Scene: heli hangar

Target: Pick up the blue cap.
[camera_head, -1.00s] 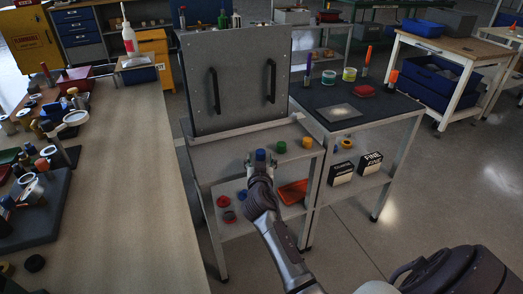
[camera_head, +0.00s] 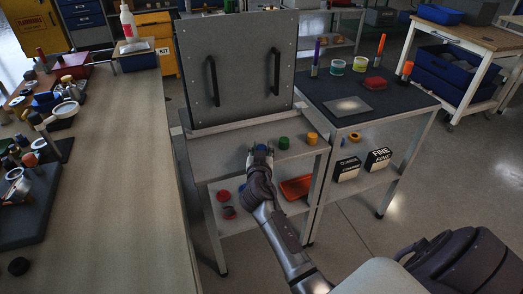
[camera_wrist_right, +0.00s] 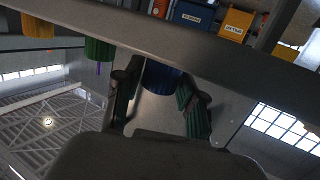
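The blue cap (camera_head: 261,148) stands on the upper shelf of the grey rack, left of a green cap (camera_head: 284,142) and a yellow-orange cap (camera_head: 312,138). My right gripper (camera_head: 261,152) is at the blue cap, with one finger on each side and partly hiding it. In the right wrist view the blue cap (camera_wrist_right: 162,77) shows between the two fingertips of the right gripper (camera_wrist_right: 158,92). The fingers are apart, with a small gap beside the cap at the left finger; firm contact is not visible. My left gripper is not in view.
A grey panel with two black handles (camera_head: 243,75) stands right behind the shelf. Red caps (camera_head: 224,196) and an orange tray (camera_head: 296,188) lie on the lower shelf. A dark-topped table (camera_head: 390,105) adjoins on the right. A cluttered workbench (camera_head: 120,180) stands on the left.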

